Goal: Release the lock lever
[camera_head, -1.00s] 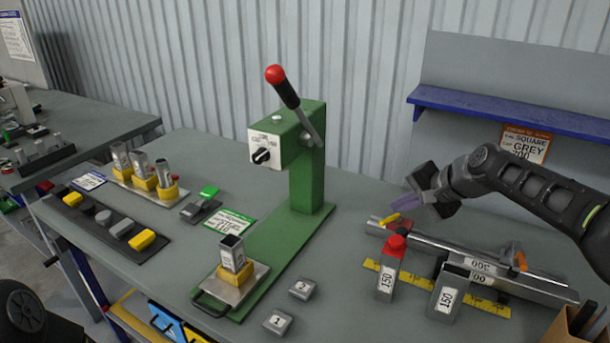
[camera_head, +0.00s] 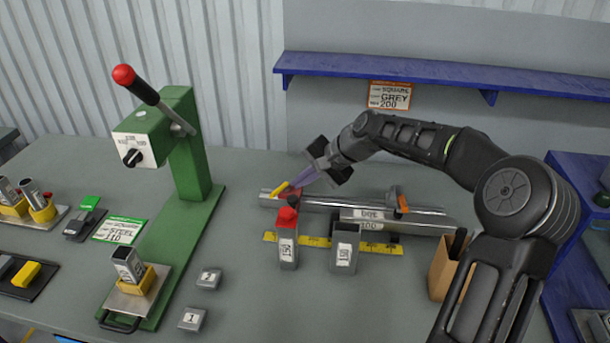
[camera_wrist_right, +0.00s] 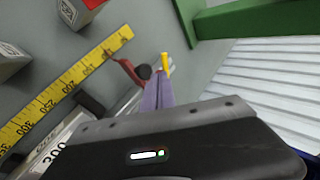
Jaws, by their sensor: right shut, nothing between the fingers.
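A small yellow lever (camera_head: 279,190), which looks like the lock lever, stands at the left end of the steel rail (camera_head: 330,204). In the right wrist view the yellow lever (camera_wrist_right: 165,64) shows just beyond my fingertips. My right gripper (camera_head: 298,184) is shut and empty, its purple fingers pointing down-left beside the lever. In the wrist view the right gripper (camera_wrist_right: 157,80) has its tips close to the lever; I cannot tell whether they touch. A red bracket (camera_wrist_right: 123,70) with a black knob (camera_wrist_right: 143,72) sits beside the fingers. My left gripper is out of view.
An orange clip (camera_head: 402,204) is on the rail. A green press (camera_head: 190,160) stands left, a cardboard box (camera_head: 443,270) right.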

